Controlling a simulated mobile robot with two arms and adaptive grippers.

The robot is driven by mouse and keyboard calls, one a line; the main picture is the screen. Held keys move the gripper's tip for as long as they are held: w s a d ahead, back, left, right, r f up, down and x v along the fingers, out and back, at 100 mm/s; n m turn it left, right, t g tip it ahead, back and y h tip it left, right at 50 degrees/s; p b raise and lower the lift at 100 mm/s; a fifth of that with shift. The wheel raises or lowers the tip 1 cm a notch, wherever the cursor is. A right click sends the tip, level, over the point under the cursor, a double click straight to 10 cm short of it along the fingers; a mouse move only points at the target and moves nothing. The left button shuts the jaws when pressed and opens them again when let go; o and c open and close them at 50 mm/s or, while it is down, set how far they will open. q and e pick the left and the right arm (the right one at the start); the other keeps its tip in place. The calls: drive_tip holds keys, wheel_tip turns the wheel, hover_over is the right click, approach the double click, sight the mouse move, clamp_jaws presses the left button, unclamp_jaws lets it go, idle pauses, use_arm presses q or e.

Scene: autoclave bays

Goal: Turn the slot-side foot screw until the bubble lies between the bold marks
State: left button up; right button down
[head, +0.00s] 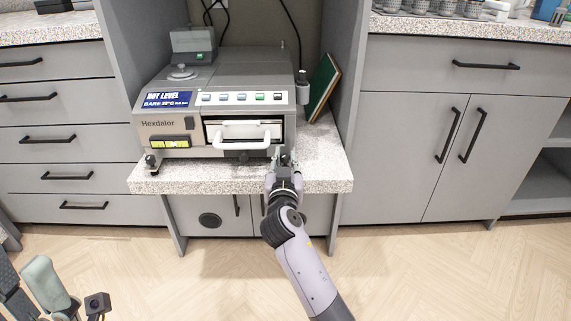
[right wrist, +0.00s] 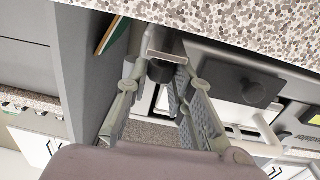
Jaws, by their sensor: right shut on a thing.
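The grey Hexdator machine (head: 225,95) stands on a speckled shelf, its display (head: 167,99) reading "NOT LEVEL". A yellow-green level vial (head: 171,144) is on its front at the left; the bubble is too small to place. My right gripper (head: 284,164) is at the machine's front right foot, beside the slot with the white handle (head: 240,135). In the right wrist view its fingers are shut on the dark foot screw (right wrist: 160,70), below a metal block. The other front foot (head: 152,161) stands at the left. Parts of my left gripper (head: 70,296) show at the bottom left, fingertips unclear.
A green book (head: 322,87) leans against the bay's right wall, beside the machine. A dark knob (right wrist: 248,88) sits on the machine's front, close to my right fingers. Grey cabinets (head: 450,140) flank the bay. The wooden floor in front is clear.

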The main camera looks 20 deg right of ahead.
idle(0.5)
drive_tip(key=c, duration=1.4)
unclamp_jaws()
drive_tip(key=shift+v, duration=3.75)
